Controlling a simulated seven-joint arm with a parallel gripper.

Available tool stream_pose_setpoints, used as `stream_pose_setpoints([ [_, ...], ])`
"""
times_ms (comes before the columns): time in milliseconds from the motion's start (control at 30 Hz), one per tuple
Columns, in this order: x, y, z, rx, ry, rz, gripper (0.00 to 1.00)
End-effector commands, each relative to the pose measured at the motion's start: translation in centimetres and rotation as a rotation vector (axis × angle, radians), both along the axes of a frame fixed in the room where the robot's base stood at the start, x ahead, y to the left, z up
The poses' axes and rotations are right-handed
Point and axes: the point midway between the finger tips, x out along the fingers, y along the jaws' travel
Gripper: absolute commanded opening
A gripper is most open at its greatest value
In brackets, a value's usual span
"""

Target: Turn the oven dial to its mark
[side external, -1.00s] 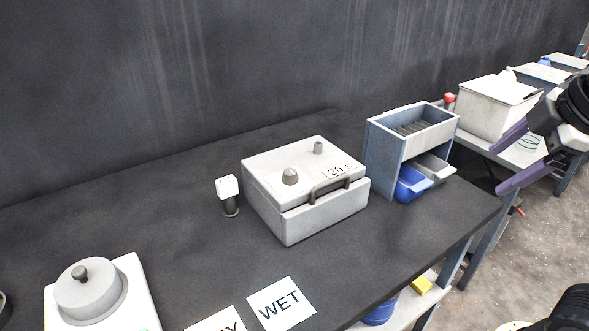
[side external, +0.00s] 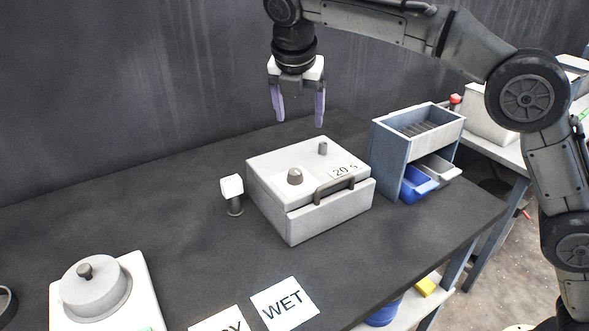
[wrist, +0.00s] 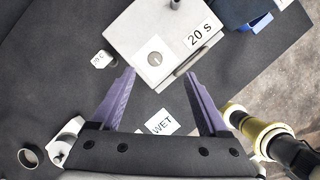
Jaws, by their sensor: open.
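The oven is a pale box (side external: 270,165) on the dark bench, with a front handle and a "20 S" label on its lid. Its grey dial (side external: 295,176) stands on the lid, left of the label. The mark is too small to make out. My gripper (side external: 300,120) is open and empty, pointing down with purple fingers, well above the oven. It also shows in the wrist view (wrist: 160,76).
A small grey post (side external: 322,148) stands on the lid behind the dial. A white-topped block on a stem (side external: 232,187) is left of the oven. A blue-grey rack (side external: 390,150) with bins stands right. A lidded round pot (side external: 95,285) and a WET card (side external: 284,303) lie nearer.

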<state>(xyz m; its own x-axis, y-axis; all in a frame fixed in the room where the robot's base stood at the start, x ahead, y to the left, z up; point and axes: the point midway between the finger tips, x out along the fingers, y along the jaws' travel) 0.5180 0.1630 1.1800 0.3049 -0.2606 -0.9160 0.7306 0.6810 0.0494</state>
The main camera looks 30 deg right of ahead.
Motion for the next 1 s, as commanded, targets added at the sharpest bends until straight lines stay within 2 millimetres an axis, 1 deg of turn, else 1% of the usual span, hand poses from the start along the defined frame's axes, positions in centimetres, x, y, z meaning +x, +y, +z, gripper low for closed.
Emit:
stream_pose_setpoints([
  [33,0.2,1.0,-1.4,-0.011,0.022,0.014,0.78],
  [100,0.2,1.8,-2.6,-0.020,0.041,0.026,0.78],
  [233,0.2,2.3,-3.5,-0.024,0.049,0.038,0.78],
  [367,0.5,1.8,-4.9,-0.025,0.052,0.036,0.78],
  [800,2.8,-0.5,-12.6,-0.022,0.050,0.035,0.78],
  [1000,3.5,-1.2,-14.9,-0.021,0.050,0.035,0.78],
])
